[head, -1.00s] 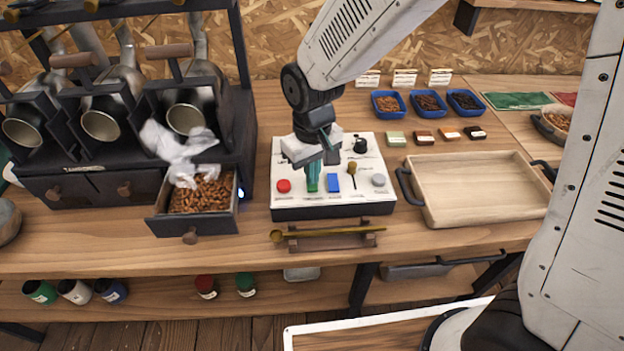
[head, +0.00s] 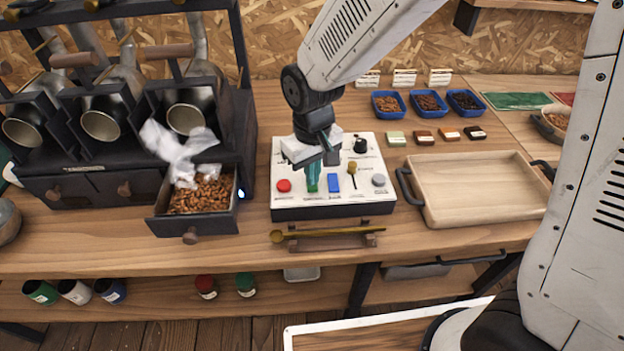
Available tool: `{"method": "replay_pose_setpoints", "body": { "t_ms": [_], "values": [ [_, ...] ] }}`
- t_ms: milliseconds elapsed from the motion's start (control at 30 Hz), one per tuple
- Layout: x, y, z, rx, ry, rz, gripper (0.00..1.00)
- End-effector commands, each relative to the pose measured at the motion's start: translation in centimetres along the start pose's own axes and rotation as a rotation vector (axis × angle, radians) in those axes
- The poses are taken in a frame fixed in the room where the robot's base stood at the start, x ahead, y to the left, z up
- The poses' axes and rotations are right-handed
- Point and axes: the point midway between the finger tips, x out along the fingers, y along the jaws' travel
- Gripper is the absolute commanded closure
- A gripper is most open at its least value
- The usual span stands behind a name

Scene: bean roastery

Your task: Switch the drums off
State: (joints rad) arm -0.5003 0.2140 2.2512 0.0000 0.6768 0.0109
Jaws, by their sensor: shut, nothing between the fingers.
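The control box (head: 290,212) stands on the bench with a white sloped panel. Along its front row are a red button (head: 284,186), a green switch (head: 312,187), a blue switch (head: 334,183), a brass lever (head: 352,170) and a grey button (head: 379,180). A black knob (head: 361,145) sits behind. My gripper (head: 313,180) is shut and empty, pointing down at the green switch and partly hiding it; I cannot tell if they touch. The roaster has several metal drums (head: 186,117) at the left; I cannot tell whether they turn.
An open drawer (head: 195,226) of brown beans with white smoke juts out left of the box. A brass scoop on a wooden rest (head: 328,238) lies in front. A wooden tray (head: 478,222) stands right; blue bean dishes (head: 389,116) are behind it.

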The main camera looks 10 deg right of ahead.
Motion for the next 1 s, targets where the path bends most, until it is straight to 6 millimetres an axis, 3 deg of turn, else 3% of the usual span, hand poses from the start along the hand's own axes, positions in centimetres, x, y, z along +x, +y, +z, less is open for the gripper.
{"method": "replay_pose_setpoints", "body": {
  "t_ms": [1000],
  "values": [
    [1.6,0.0,0.0,0.0,-0.001,0.0,1.0]
  ]
}}
